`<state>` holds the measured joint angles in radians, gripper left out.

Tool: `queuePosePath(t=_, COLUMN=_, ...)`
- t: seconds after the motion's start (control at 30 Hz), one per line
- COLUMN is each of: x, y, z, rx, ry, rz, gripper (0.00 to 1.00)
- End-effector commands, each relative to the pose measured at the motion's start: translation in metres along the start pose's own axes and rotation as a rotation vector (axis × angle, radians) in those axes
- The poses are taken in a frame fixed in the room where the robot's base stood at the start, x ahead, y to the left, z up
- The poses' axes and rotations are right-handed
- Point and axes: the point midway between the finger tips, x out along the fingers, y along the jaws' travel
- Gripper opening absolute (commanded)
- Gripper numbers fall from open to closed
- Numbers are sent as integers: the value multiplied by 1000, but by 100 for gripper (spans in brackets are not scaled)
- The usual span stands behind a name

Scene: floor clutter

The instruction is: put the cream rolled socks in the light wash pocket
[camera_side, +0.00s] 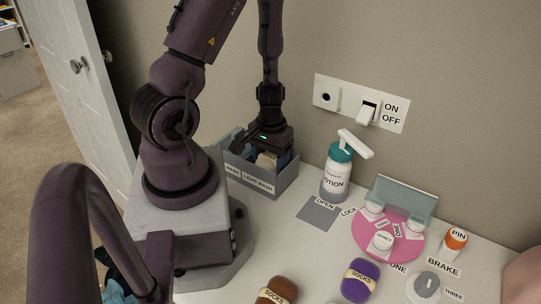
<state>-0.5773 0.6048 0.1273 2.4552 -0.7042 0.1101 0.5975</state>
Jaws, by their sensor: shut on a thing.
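A grey divided bin (275,185) stands against the wall beside my arm's base. Its front carries a "LIGHT WASH" label (258,183) on the right and a partly hidden label ending in "WASH" on the left. My gripper (267,154) points down at the top of the bin, over the light wash side. It is shut on the cream rolled socks (266,161), which show just below it, at or inside the pocket's opening. The gripper and the bin's front wall hide part of the socks, so I cannot tell whether they touch the bottom.
Right of the bin stand a lotion bottle (336,172), a grey "OPEN" pad (319,212) and a pink disc (388,236) with small jars. Brown socks (277,291) and purple socks (360,279) lie in front. An orange-capped "PIN" bottle (455,240) is far right.

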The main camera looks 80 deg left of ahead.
Motion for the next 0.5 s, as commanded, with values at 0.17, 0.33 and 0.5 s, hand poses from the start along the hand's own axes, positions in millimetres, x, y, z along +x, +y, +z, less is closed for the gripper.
queuePosePath(t=0.17, x=0, y=0, z=0, rx=0, ry=0, rz=0, gripper=38)
queuePosePath(t=0.33, x=0, y=0, z=0, rx=0, ry=0, rz=0, gripper=75)
queuePosePath(t=0.5, x=0, y=0, z=0, rx=0, ry=0, rz=0, gripper=91)
